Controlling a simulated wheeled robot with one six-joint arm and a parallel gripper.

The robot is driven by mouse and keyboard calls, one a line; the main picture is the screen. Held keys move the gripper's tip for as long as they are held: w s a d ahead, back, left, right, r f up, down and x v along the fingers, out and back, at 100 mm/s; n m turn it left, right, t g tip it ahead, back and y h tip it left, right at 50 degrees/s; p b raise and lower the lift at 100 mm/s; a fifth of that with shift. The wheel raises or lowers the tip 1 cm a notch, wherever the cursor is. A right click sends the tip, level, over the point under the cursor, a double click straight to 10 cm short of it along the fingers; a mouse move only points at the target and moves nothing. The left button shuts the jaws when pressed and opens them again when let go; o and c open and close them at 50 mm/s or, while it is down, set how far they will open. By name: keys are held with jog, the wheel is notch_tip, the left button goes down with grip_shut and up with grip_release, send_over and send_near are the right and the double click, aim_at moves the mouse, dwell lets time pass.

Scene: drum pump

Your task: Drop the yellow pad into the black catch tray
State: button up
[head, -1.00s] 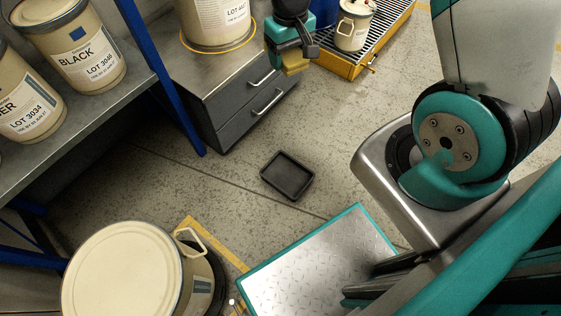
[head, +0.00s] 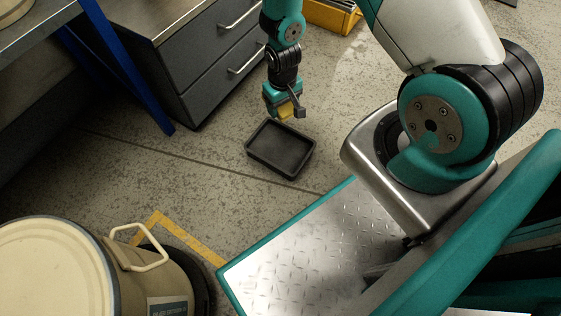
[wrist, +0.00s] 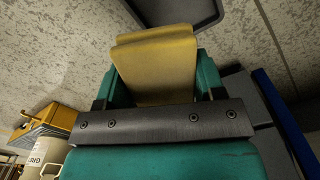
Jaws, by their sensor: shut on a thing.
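My gripper (head: 284,113) is shut on the yellow pad (head: 285,108), a small block between the fingers. The pad also fills the upper middle of the wrist view (wrist: 156,68), held between two teal fingers. The black catch tray (head: 280,148) is a shallow, empty rectangular tray on the floor. In the head view my gripper hangs at the tray's far edge, above the floor. In the wrist view part of the tray (wrist: 175,12) shows at the top, beyond the pad.
A grey drawer cabinet (head: 205,70) stands behind the tray, beside a blue shelf post (head: 125,65). A large cream drum (head: 55,270) stands at the lower left. The floor around the tray is clear.

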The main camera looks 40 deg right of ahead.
jog(key=b, duration=0.5)
send_over(287, 148)
notch_tip(287, 148, down, 12)
jog(key=shift+a+f, duration=0.1)
jog(key=shift+f, duration=0.05)
notch_tip(287, 148, down, 6)
jog(key=b, duration=0.6)
jog(key=shift+r, duration=0.2)
jog(key=o, duration=1.1)
notch_tip(287, 148, up, 17)
jog(key=p, duration=1)
jog(key=shift+r, duration=0.2)
